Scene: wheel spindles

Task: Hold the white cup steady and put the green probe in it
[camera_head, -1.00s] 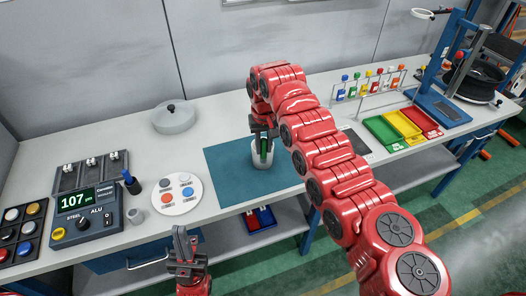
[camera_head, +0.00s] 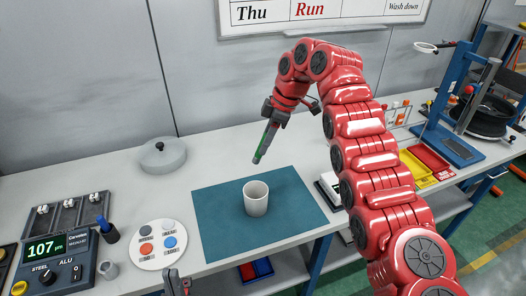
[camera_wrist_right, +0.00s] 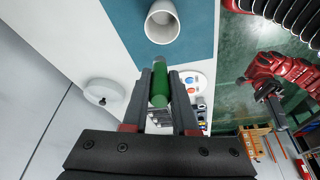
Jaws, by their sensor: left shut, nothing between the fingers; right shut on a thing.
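The white cup (camera_head: 256,199) stands upright on the teal mat (camera_head: 221,211), with no gripper on it. In the right wrist view the cup (camera_wrist_right: 162,22) shows its open mouth. My right gripper (camera_head: 266,136) is shut on the green probe (camera_head: 260,154) and holds it tilted above and behind the cup, clear of it. The probe also shows between the fingers in the right wrist view (camera_wrist_right: 159,84). My left gripper (camera_head: 177,281) is shut and empty at the bottom edge, in front of the bench; its lower part is cut off.
A white disc with coloured buttons (camera_head: 158,244) and a meter (camera_head: 52,262) stand left of the mat. A grey lidded dish (camera_head: 163,157) sits behind. Coloured trays (camera_head: 430,165) and a blue stand (camera_head: 446,135) are at right, partly behind my right arm. The mat around the cup is clear.

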